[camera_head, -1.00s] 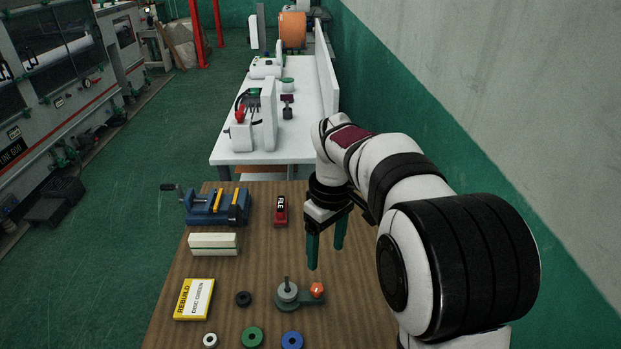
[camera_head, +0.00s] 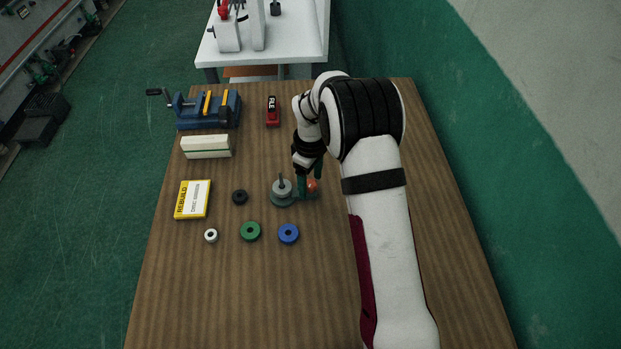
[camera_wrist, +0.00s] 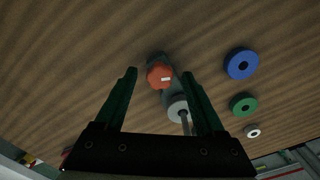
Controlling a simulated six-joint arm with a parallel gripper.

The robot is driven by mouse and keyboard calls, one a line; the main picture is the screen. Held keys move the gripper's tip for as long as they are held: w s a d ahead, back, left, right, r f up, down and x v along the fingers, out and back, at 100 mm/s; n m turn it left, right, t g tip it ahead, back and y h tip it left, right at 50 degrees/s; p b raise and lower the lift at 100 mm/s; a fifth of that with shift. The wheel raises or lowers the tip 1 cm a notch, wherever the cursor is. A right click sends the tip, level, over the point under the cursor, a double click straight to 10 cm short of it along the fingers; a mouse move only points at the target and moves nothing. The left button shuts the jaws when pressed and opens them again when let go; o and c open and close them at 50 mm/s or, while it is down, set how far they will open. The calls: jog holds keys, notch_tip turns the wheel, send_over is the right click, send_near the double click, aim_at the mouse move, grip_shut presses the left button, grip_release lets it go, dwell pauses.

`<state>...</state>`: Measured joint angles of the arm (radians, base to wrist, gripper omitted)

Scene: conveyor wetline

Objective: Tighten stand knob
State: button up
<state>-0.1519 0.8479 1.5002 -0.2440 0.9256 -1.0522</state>
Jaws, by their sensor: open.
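The stand (camera_head: 283,193) is a grey-green base with an upright post, on the wooden table. Its orange-red knob (camera_head: 313,186) is on the right side of the base, partly hidden by my gripper in the head view. In the wrist view the knob (camera_wrist: 160,76) has a small white mark and shows between my two green fingers, beyond their tips; the stand's grey disc and post (camera_wrist: 178,108) lie just below it. My gripper (camera_head: 310,187) is open at the knob, pointing down. Whether a finger touches the knob I cannot tell.
Blue (camera_head: 288,233), green (camera_head: 250,231), white (camera_head: 211,236) and black (camera_head: 240,197) rings lie around the stand's left and front. A yellow-and-white card (camera_head: 193,199), cream block (camera_head: 206,147), blue vise (camera_head: 209,108) and red FILE item (camera_head: 272,111) are farther left and back.

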grip_shut()
dwell(0.3)
jog(key=shift+m, duration=0.4)
jog(key=m, duration=0.3)
jog(key=shift+m, duration=0.3)
jog(key=m, duration=0.5)
jog(key=shift+m, duration=0.3)
jog(key=m, duration=0.4)
jog(key=shift+m, duration=0.3)
jog(key=m, duration=0.4)
jog(key=shift+m, duration=0.4)
